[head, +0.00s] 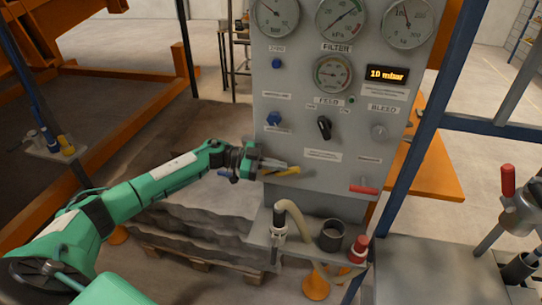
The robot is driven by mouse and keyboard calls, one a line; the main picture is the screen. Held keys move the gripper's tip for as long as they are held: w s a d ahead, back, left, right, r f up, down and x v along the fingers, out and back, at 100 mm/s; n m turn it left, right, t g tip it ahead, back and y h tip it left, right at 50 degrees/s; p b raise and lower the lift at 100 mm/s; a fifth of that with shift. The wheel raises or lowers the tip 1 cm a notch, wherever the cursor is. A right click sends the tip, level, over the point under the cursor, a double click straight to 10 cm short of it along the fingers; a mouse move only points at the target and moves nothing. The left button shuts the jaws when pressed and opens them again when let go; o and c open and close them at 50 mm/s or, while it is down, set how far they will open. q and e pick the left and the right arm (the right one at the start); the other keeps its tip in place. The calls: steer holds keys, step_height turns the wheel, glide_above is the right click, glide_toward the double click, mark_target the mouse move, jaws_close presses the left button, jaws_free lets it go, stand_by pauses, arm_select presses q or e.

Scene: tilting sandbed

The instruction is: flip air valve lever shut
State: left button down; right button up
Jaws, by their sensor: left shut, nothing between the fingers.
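The grey control panel (300,120) stands in the middle of the head view. A yellow lever (289,172) lies nearly level on its lower left, and a red lever (363,189) lies nearly level on its lower right. No readable label shows which is the air valve lever. My left gripper (282,165) is shut and empty, right at the yellow lever. I cannot tell whether it touches the lever. The gripper hides part of the panel by the lever's left end. My right gripper is not in view.
The panel carries gauges, knobs and a lit display (387,75). Below it, a shelf (262,238) holds a hose (292,213), a dark cup (332,236) and a red-topped part (358,249). A blue post (424,130) stands right of the panel. A red-handled device (515,215) stands farther right.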

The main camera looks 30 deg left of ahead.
arm_select(q)
steer(key=shift+w+d+f, duration=0.2)
steer(key=shift+d+f, duration=0.75)
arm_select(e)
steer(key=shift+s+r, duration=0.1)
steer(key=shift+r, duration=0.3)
arm_select(q)
steer(key=shift+p, duration=0.3)
